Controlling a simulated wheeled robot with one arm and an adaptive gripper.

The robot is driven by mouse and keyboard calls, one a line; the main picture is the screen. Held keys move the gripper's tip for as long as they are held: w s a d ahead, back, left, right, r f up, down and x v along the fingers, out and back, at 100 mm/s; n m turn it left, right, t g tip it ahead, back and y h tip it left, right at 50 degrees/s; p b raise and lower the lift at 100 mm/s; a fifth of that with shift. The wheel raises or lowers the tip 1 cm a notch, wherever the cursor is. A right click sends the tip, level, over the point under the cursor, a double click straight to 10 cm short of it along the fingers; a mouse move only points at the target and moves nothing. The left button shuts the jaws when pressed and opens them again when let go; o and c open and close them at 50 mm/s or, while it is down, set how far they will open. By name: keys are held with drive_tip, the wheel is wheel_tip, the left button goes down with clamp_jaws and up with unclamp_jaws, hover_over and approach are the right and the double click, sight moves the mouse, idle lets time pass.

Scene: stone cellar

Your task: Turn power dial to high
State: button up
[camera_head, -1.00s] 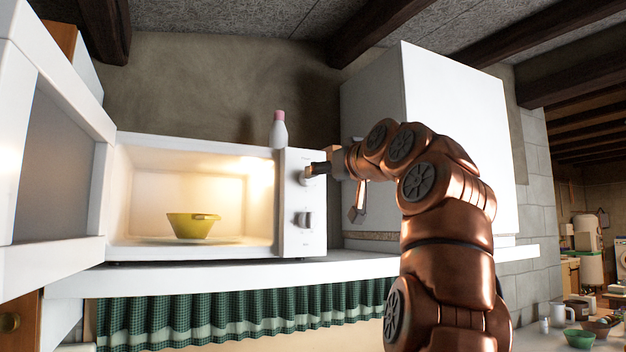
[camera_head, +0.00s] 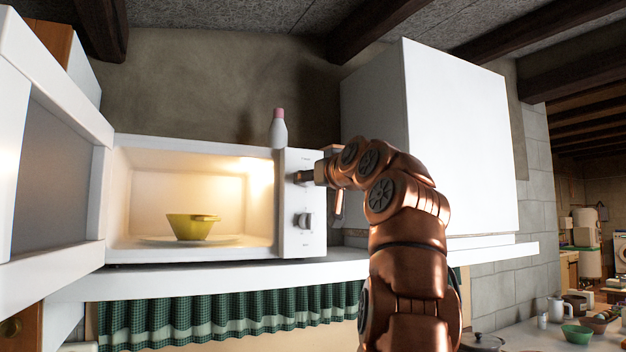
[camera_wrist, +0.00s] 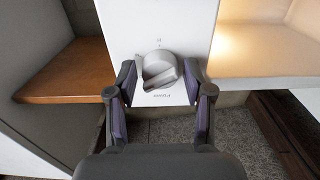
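The white microwave (camera_head: 290,240) stands on a shelf with its door open and its inside lit. Its power dial (camera_wrist: 160,70) is a grey-white round knob with a raised grip bar, on the upper part of the control panel. My gripper (camera_wrist: 158,72) is open, one finger at each side of the dial, with gaps visible between knob and fingers. In the head view my gripper (camera_head: 302,177) is at the upper panel and hides most of that dial. A second dial (camera_head: 304,220) sits lower on the panel. The dial's exact setting is too small to read.
A yellow bowl (camera_head: 190,227) rests inside the microwave. A white bottle with a pink cap (camera_head: 278,128) stands on top. A white cabinet (camera_head: 460,140) is right of the microwave, behind my arm. The open door (camera_head: 45,170) is at left.

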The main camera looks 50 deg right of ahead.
drive_tip(key=c, duration=0.8)
drive_tip(key=shift+r+m, duration=0.15)
drive_tip(key=shift+m, duration=0.15)
drive_tip(key=shift+a+m+p, duration=0.1)
drive_tip(key=shift+m+p, duration=0.5)
drive_tip(key=shift+r+m+p, duration=0.1)
drive_tip(key=shift+m+p, duration=7.9)
drive_tip(key=shift+m, duration=3)
